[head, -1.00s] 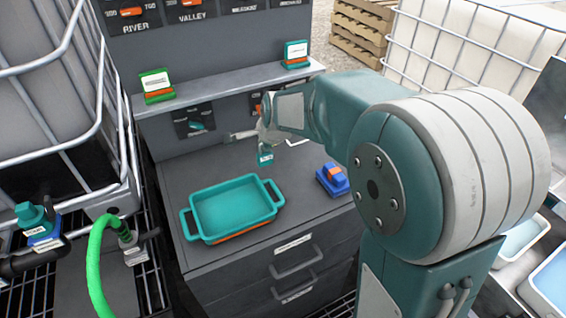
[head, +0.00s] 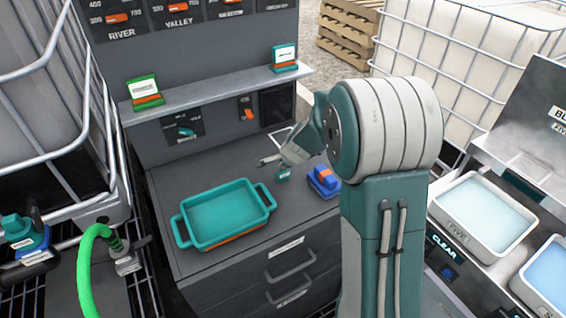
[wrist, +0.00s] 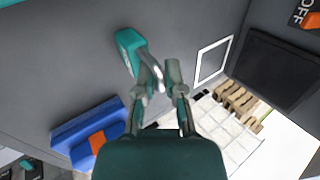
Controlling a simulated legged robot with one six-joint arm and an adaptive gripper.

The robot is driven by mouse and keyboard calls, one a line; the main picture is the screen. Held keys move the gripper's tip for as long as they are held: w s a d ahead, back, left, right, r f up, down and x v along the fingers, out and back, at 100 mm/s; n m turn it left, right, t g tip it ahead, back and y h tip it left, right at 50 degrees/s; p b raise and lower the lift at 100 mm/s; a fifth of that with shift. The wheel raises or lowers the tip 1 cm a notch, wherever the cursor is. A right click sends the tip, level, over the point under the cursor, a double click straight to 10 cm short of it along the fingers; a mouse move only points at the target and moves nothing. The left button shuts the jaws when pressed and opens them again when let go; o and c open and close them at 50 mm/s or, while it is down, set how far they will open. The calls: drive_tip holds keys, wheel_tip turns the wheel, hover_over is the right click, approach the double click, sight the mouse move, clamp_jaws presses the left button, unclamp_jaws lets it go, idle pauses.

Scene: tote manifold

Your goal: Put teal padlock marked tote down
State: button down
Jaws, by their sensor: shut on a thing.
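My gripper (head: 282,157) is shut on the teal padlock (head: 284,174) over the grey worktop, left of a blue block. In the wrist view my gripper (wrist: 163,82) has its fingertips at the padlock's metal shackle, and the teal padlock (wrist: 130,48) hangs beyond them. Pale lettering shows on its side but is too small to read. I cannot tell whether the padlock touches the worktop. A white square outline (wrist: 198,65) lies to the right of the padlock in the wrist view.
A teal tray (head: 180,232) with two handles stands on the worktop (head: 165,185) at left. The blue block (head: 323,182) with an orange top is close on the right; it also shows in the wrist view (wrist: 72,128). A shelf (head: 215,88) holds green and teal label stands.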

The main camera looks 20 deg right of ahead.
drive_tip(key=c, duration=0.7)
unclamp_jaws()
drive_tip(key=shift+c, duration=0.2)
drive_tip(key=shift+r, duration=0.1)
drive_tip(key=v, duration=1.2)
drive_tip(key=s+a+r+n, duration=0.2)
drive_tip(key=s+n, duration=0.3)
drive_tip(key=s, duration=0.3)
drive_tip(key=s+a+r+n, duration=0.2)
drive_tip(key=s+n, duration=0.3)
drive_tip(key=s, duration=0.4)
drive_tip(key=s+a+r+n+g+h, duration=0.1)
drive_tip(key=s+a+r+n, duration=0.1)
drive_tip(key=s+n, duration=0.4)
drive_tip(key=s+r, duration=0.1)
drive_tip(key=s, duration=0.2)
drive_tip(key=shift+a+r, duration=0.1)
drive_tip(key=shift+a, duration=0.05)
